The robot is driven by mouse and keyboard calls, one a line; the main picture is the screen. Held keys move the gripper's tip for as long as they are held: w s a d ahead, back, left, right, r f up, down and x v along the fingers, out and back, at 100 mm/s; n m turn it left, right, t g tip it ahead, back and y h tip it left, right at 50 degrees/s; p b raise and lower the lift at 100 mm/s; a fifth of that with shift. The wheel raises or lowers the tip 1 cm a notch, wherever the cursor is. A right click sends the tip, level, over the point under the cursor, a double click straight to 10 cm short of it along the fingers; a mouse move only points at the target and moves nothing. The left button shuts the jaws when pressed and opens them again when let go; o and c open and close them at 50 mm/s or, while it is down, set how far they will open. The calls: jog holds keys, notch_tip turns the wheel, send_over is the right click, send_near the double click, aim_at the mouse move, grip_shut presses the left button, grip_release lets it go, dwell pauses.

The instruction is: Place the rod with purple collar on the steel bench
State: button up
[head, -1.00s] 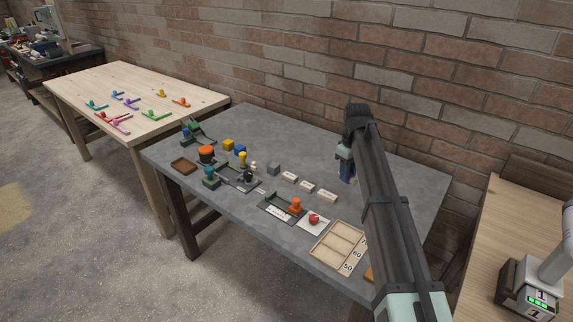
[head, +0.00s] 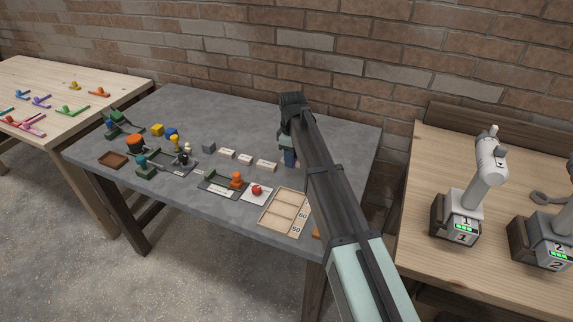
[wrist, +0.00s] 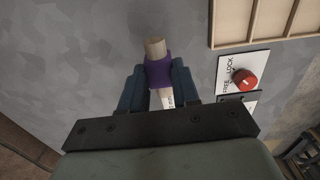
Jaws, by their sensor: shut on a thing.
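The rod with a purple collar (wrist: 158,70) is between the fingers of my gripper (wrist: 158,88) in the wrist view. Its pale tan end sticks out past the fingertips, and a white label shows below the collar. The rest of the rod is hidden by the gripper. In the head view my gripper (head: 289,157) is over the right part of the grey-topped bench (head: 225,115), which looks like the steel bench. The rod is not clearly visible there. I cannot tell the gap between the rod and the bench top.
A wooden compartment tray (head: 272,224), a red knob on a white plate (head: 257,190) and white label blocks (head: 245,159) lie on the bench. Several coloured fixtures crowd its left. Its back middle is clear.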

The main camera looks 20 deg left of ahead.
jog(key=shift+f, duration=2.2)
jog(key=shift+f, duration=0.15)
jog(key=o, duration=1)
notch_tip(320, 180, up, 12)
jog(key=shift+r, duration=0.2)
jog(key=shift+a, duration=0.1)
